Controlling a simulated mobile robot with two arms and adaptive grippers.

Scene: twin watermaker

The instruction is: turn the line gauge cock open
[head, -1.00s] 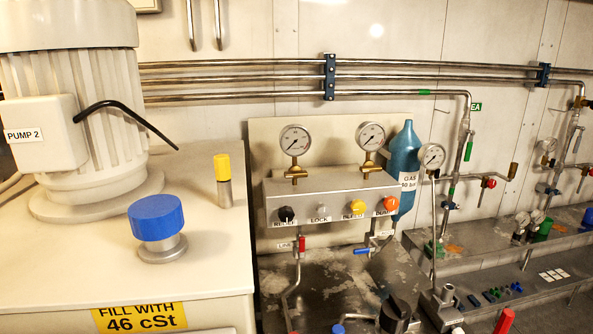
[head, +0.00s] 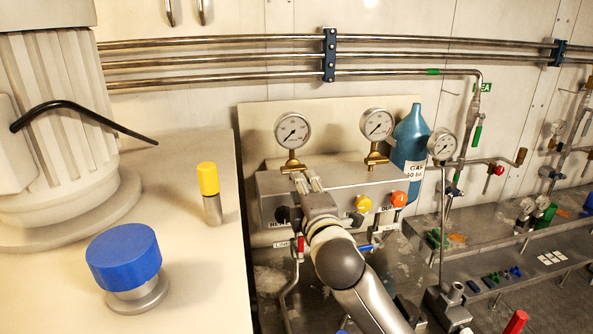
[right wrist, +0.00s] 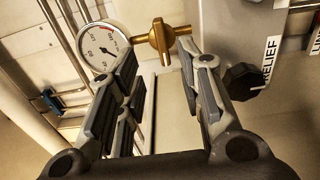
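A white dial gauge (head: 293,131) stands on a brass cock (head: 293,166) at the left of the grey valve block. A second gauge (head: 376,125) with its own brass cock (head: 376,160) stands to the right. My right gripper (head: 307,180) is just below and in front of the left cock. The right wrist view shows the left gauge (right wrist: 103,46) and its brass cock (right wrist: 162,39). My right gripper's fingers (right wrist: 158,58) are spread apart, with the cock just beyond the gap between the tips. I cannot tell whether they touch. My left gripper is out of view.
My right arm partly hides the valve block (head: 270,187). Yellow (head: 363,203) and orange (head: 399,199) knobs are on its front; a black relief knob (right wrist: 244,80) is near my finger. A blue bottle (head: 410,140) stands behind. A blue-capped filler (head: 124,256) stands at left.

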